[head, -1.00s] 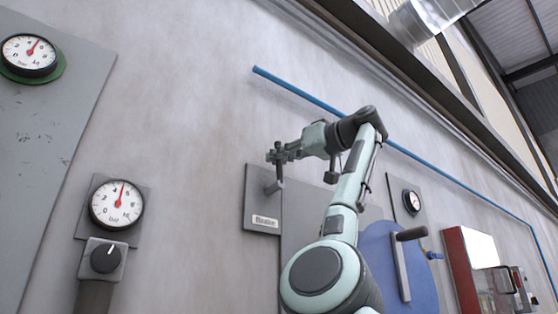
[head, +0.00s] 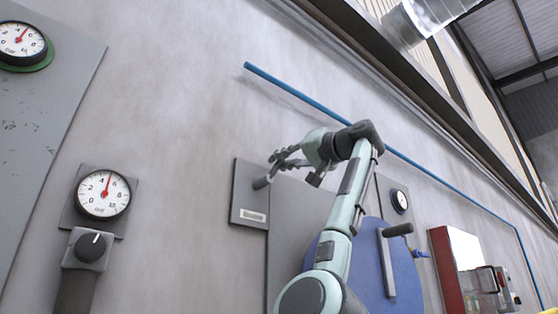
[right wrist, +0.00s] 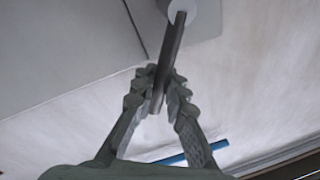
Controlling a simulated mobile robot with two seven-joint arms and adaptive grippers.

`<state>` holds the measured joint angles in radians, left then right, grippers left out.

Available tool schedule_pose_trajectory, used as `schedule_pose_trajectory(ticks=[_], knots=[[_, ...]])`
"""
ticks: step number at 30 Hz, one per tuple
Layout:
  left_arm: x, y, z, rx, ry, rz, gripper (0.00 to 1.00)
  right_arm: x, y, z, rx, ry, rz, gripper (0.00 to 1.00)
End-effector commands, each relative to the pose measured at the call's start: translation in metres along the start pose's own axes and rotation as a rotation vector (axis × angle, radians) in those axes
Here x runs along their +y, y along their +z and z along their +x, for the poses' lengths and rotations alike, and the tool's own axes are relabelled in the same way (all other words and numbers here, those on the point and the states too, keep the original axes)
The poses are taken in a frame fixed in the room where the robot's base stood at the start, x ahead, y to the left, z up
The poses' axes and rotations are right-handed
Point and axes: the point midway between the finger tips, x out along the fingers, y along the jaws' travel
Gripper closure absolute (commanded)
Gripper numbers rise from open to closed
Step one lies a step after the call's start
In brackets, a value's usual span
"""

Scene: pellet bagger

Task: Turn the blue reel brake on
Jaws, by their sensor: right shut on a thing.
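The brake lever is a dark rod on a pale round hub in the right wrist view (right wrist: 172,45). In the head view its stub (head: 261,182) stands out from a grey panel (head: 245,178) with a small white label (head: 252,216). My right gripper (head: 275,166) is at this lever; in the right wrist view its two fingers (right wrist: 158,88) are closed on the rod, one on each side. The fingers hide part of the lever. The blue reel (head: 405,260) is on the wall to the right, partly behind my right arm. My left gripper is not in view.
A crank handle (head: 388,262) sticks out in front of the reel. A gauge (head: 103,194) and black knob (head: 91,245) are at left. A blue pipe (head: 300,92) runs above my arm. A red box (head: 447,262) is at right.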

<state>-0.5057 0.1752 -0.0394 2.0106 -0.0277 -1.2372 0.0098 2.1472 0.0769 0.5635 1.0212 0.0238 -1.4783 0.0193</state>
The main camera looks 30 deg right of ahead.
Motion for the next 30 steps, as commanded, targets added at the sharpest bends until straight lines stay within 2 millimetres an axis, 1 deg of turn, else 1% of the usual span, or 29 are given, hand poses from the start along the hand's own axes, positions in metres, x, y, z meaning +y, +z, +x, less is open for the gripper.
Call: schedule_pose_trajectory(ticks=[12, 13, 18, 26, 30], knots=[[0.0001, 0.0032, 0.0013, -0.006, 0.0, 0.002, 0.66, 0.0022, 0.0022, 0.0001, -0.005, 0.003, 0.009, 1.0], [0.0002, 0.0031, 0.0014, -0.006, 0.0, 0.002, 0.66, 0.0022, 0.0023, 0.0001, -0.005, 0.003, 0.009, 0.86], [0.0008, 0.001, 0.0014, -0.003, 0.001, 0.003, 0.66, 0.0018, 0.0016, 0.0, -0.003, 0.002, 0.008, 0.66], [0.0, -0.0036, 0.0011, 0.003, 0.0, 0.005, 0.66, 0.0011, 0.0008, -0.0002, -0.001, 0.002, 0.007, 0.66], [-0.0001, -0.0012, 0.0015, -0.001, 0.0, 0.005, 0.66, 0.0014, -0.0001, -0.008, 0.002, 0.002, 0.007, 0.66]])
